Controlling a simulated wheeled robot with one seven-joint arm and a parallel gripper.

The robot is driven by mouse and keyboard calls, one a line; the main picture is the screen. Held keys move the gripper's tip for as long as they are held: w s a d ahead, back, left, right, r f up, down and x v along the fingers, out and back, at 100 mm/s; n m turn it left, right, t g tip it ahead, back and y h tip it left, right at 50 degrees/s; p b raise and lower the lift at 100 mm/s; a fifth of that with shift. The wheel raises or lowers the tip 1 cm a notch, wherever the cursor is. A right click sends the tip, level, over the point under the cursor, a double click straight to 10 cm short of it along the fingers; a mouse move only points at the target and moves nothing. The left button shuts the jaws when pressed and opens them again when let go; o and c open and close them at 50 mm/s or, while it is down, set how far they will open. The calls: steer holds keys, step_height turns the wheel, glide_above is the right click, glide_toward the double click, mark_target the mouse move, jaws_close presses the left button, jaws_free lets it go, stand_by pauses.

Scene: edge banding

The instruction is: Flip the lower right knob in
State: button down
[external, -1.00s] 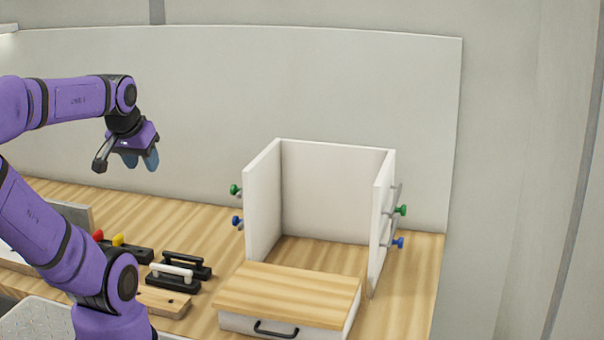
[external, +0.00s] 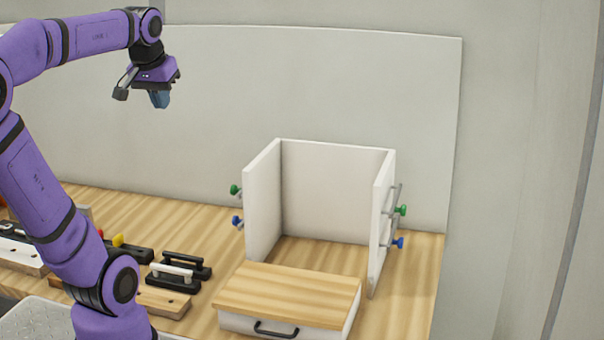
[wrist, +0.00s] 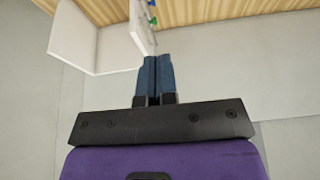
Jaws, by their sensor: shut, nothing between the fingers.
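The white open cabinet (external: 335,190) stands on the wooden bench. Its right panel carries a green knob (external: 401,210) above and a blue knob (external: 398,243) below, the lower right one. Its left panel has a green knob (external: 235,190) above and a blue knob (external: 237,221) below. All four sides of the knobs' travel cannot be judged at this size. My gripper (external: 160,99) is raised at the upper left, well apart from the cabinet, fingers pointing down. In the wrist view its blue fingers (wrist: 154,77) are shut and empty, with a panel (wrist: 142,24) and small knobs beyond them.
A drawer box with a wooden top (external: 288,292) and black handle sits in front of the cabinet. Black and white handles (external: 172,275) lie to its left. A pale back wall (external: 330,80) stands behind. The air around my gripper is clear.

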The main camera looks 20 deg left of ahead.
steer(key=w+d+r+g+y, duration=0.1)
steer(key=w+d+r, duration=0.35)
steer(key=w, duration=0.35)
steer(key=w+d+r, duration=0.3)
steer(key=w+d, duration=0.2)
steer(key=w, duration=0.3)
steer(key=w+d+f+y, duration=0.1)
steer(key=w+d, duration=0.5)
steer(key=d, duration=0.6)
steer(key=w+d+f+y, duration=0.1)
steer(key=w+d, duration=0.5)
steer(key=d, duration=0.6)
steer(key=s+d+f+y, duration=0.1)
steer(key=s+d+f, duration=0.25)
steer(key=d, duration=0.55)
steer(key=s+d+f+t+y, duration=0.1)
steer(key=s+d+f, duration=0.1)
steer(key=d+f, duration=0.5)
steer(key=s+d+f+y, duration=0.1)
steer(key=s+d+f, duration=0.1)
steer(key=d, duration=0.9)
step_height(320, 180, down, 23)
steer(key=shift+a+f+n+t+h, duration=0.2)
steer(key=shift+a+n+t+h, duration=0.1)
steer(key=shift+n, duration=0.1)
